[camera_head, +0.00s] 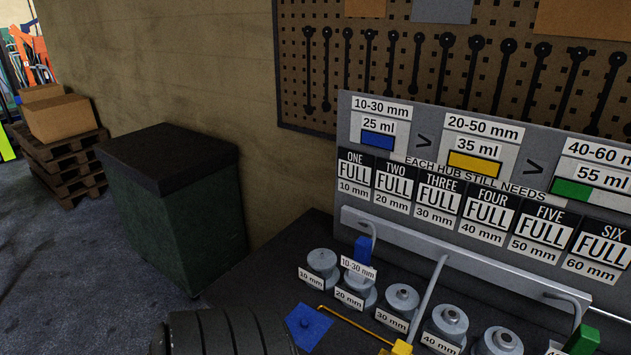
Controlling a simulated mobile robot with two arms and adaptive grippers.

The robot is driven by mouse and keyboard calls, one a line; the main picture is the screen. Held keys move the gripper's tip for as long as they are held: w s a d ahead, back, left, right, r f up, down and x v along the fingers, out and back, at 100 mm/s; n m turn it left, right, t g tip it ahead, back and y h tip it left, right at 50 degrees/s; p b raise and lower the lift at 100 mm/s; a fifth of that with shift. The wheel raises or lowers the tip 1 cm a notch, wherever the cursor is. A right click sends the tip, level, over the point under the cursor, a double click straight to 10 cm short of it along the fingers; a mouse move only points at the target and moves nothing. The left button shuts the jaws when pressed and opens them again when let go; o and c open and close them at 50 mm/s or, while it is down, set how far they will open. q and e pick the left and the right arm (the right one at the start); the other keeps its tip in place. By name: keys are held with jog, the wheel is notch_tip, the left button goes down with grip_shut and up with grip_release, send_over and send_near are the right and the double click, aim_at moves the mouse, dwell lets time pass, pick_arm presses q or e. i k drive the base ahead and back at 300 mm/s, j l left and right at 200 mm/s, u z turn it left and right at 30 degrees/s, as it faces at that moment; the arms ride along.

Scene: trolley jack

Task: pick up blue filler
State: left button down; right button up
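A small upright blue block (363,248) stands behind the label "10-30 mm" (357,268), among the grey hubs on the dark bench. A grey bent tube rises just above it. A flat blue piece (307,326) with a dark spot lies in front of the hubs, near the bottom edge. I cannot tell which of the two blue things is the filler, or whether they are joined. A dark ribbed shape (220,333) is cut off at the bottom edge; I cannot tell what it is. Neither of my grippers shows clearly.
Several grey hubs (403,297) with size labels line the bench. A yellow piece (400,348) with a thin rod and a green piece (582,341) sit nearby. A grey sign board (413,145) stands behind. A dark green cabinet (178,210) is left of the bench.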

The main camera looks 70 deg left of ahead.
aim_at(361, 270)
jog(key=u, duration=1.8)
jog(key=i+j, duration=0.1)
jog(key=j, duration=0.15)
